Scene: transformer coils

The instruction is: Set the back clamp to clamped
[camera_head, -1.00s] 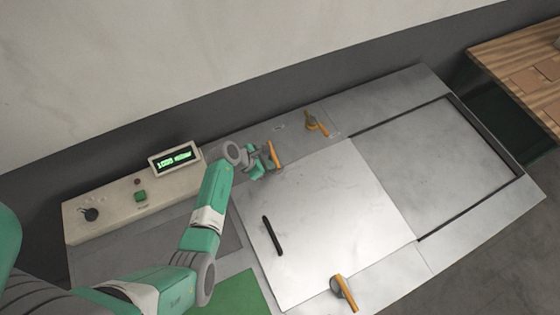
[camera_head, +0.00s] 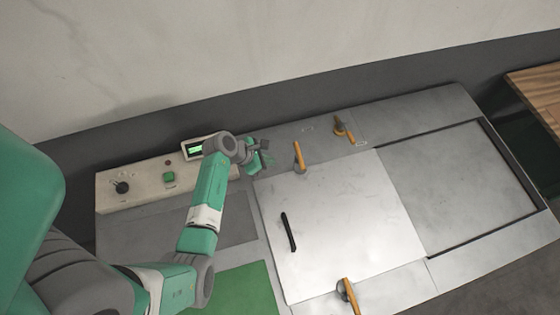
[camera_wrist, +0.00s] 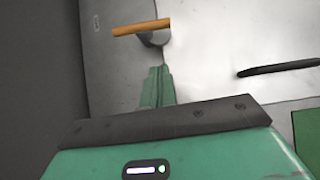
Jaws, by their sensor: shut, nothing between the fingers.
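The back clamp, with an orange handle (camera_head: 298,154) on a grey base, stands at the back left corner of the pale metal plate (camera_head: 345,225). In the wrist view the orange handle (camera_wrist: 140,27) lies across the picture, its grey base beside the plate's edge. My gripper (camera_head: 266,159) is shut and empty, to the left of this clamp and apart from it. Its green fingers (camera_wrist: 157,86) point toward the clamp in the wrist view, with a gap between. Another orange-handled clamp (camera_head: 348,294) is at the plate's front edge.
A third orange handle (camera_head: 343,130) stands farther back to the right, beside small labels. A black bar handle (camera_head: 288,231) is on the plate. A control box (camera_head: 140,185) with a green-lit display (camera_head: 196,148) is at the left. A framed recess (camera_head: 470,185) lies right of the plate.

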